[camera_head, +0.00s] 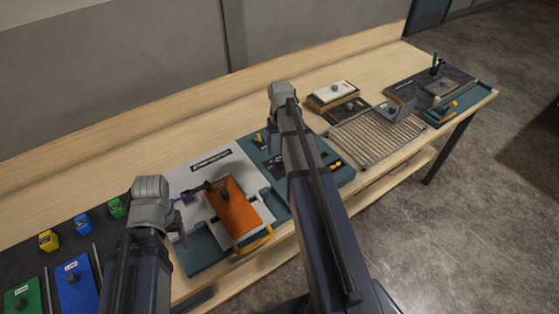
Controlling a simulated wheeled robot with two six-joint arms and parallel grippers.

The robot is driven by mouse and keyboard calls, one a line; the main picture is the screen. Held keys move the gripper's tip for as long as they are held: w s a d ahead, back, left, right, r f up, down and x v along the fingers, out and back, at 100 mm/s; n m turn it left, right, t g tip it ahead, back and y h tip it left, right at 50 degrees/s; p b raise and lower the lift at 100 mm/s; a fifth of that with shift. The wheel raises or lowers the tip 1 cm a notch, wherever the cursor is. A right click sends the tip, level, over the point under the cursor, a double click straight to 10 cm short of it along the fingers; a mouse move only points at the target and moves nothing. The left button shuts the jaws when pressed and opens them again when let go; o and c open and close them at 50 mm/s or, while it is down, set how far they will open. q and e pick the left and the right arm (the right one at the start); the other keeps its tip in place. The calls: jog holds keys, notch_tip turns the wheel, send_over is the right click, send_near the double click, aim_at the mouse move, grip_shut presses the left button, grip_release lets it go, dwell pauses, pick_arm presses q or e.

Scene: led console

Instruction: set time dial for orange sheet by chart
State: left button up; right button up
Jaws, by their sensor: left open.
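The orange sheet (238,213) lies on a white and teal station in the middle of the bench, with a dark knob (223,192) on it. My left gripper (191,203) is open at the sheet's left side, close to a thin dark purple part; I cannot tell whether they touch. My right gripper (271,141) is small and partly hidden by its own wrist, above the teal panel (253,152); its jaws are unclear. A pale box with a round knob (336,86) stands farther back. I cannot tell which knob is the time dial, and no chart is readable.
A slatted metal rack (372,138) lies right of my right arm. A dark tray (405,92) with tools is at the far right end. Green and blue sheets (76,284) and small coloured blocks (83,224) are at left. The bench's back strip is clear.

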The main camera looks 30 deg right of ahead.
pick_arm(q)
jog(key=b, duration=0.6)
send_over(185, 261)
notch_tip(185, 261, down, 7)
jog(key=shift+r, duration=0.2)
pick_arm(e)
notch_tip(185, 261, down, 7)
jog(key=shift+r, duration=0.15)
jog(key=shift+c, duration=0.3)
grip_shut()
